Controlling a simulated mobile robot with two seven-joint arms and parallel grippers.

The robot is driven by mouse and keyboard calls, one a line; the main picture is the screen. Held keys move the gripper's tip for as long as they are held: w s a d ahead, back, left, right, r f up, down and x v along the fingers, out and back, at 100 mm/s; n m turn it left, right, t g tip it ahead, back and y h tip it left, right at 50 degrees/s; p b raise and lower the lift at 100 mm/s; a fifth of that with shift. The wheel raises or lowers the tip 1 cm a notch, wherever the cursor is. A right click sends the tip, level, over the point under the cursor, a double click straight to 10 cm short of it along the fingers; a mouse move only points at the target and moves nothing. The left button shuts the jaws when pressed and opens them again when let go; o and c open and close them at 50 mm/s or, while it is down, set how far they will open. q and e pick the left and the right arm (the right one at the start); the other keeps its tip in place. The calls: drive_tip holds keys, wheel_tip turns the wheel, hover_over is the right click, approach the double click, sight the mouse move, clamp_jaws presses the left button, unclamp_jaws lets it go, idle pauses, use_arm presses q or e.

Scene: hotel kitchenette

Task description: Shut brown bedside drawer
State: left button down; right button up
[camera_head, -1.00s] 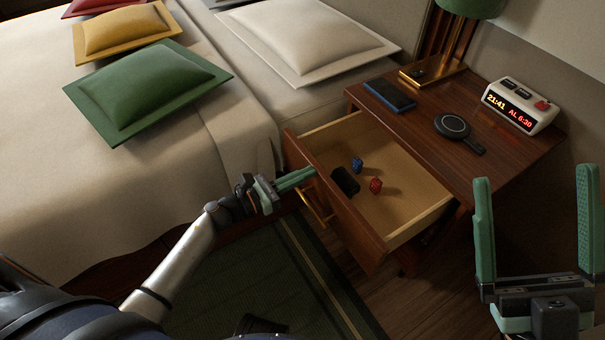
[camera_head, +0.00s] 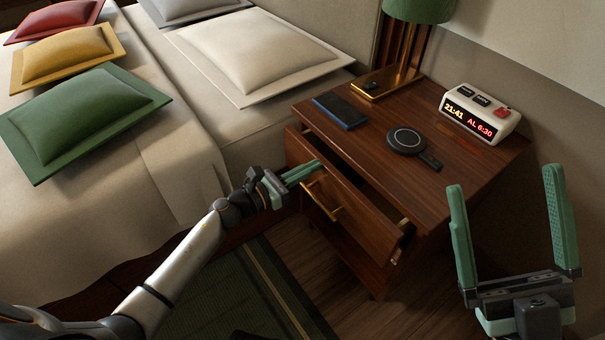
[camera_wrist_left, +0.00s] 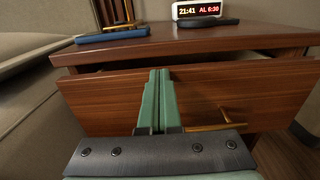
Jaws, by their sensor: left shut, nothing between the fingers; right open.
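The brown bedside drawer (camera_head: 345,208) is nearly shut, with a narrow dark gap left between its front and the nightstand top (camera_head: 400,170). Its brass handle (camera_head: 322,201) is on the front; the handle also shows in the left wrist view (camera_wrist_left: 215,124). My left gripper (camera_head: 318,166) is shut and empty, its fingertips at the upper left part of the drawer front, apparently touching it. In the left wrist view the drawer front (camera_wrist_left: 250,90) fills the middle behind the fingers. My right gripper (camera_head: 508,205) is open and empty, to the right of the nightstand.
The bed (camera_head: 150,180) stands close on the left. Bare floor and a green rug (camera_head: 235,295) lie in front.

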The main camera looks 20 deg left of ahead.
use_arm(q)
drive_tip(key=shift+x, duration=0.95)
use_arm(e)
drive_tip(key=shift+w+d+f, duration=0.2)
drive_tip(key=shift+w+d, duration=0.05)
drive_tip(key=shift+w, duration=0.1)
